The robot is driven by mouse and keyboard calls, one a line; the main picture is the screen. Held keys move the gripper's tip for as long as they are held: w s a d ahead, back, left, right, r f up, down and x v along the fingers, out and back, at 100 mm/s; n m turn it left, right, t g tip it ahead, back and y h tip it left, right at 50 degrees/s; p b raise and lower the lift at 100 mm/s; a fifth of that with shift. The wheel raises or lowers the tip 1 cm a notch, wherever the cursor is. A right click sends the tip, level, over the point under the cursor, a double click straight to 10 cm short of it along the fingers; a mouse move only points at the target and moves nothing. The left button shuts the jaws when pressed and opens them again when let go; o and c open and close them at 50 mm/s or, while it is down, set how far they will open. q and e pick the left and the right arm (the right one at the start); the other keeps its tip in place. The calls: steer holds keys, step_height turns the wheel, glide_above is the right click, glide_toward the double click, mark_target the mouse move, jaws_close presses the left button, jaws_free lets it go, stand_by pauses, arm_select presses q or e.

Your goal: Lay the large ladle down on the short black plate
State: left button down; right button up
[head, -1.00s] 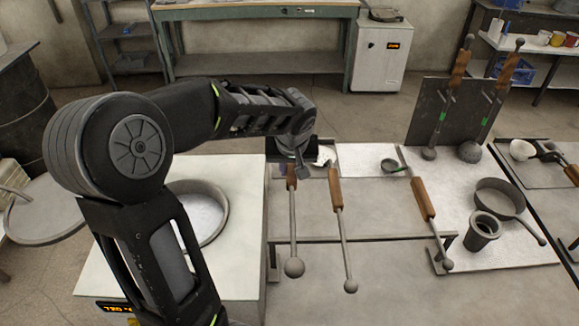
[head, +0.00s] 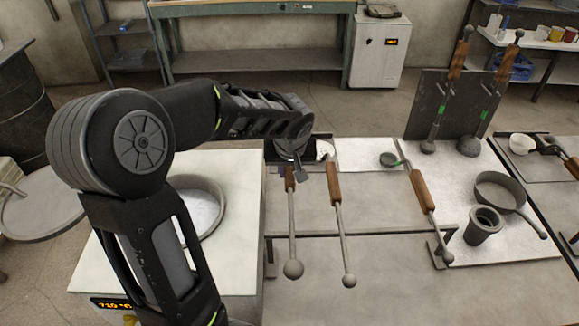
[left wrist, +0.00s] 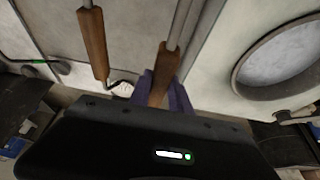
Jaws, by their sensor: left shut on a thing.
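My left gripper (head: 291,168) is shut on the wooden handle of the large ladle. In the left wrist view the purple fingers (left wrist: 162,88) close around this handle (left wrist: 164,70). My right gripper is not in view.
A furnace with a round opening (head: 205,190) stands left. A pan (head: 500,190) and a dark cup (head: 484,224) stand right. A dark upright panel (head: 437,92) holds leaning ladles.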

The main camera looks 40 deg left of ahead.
mark_target(290, 176)
arm_select(q)
steer(key=shift+f+b, duration=1.3)
steer(key=shift+f, duration=1.15)
steer(key=shift+f+b, duration=0.3)
steer(key=shift+b, duration=0.1)
steer(key=c, duration=1.4)
jaws_free()
steer(key=shift+o, duration=1.4)
steer(key=b+v, duration=0.1)
steer(key=v, duration=0.6)
steer(key=shift+s+d+r, duration=0.15)
steer(key=shift+s+r, duration=0.05)
steer(key=shift+r, duration=0.15)
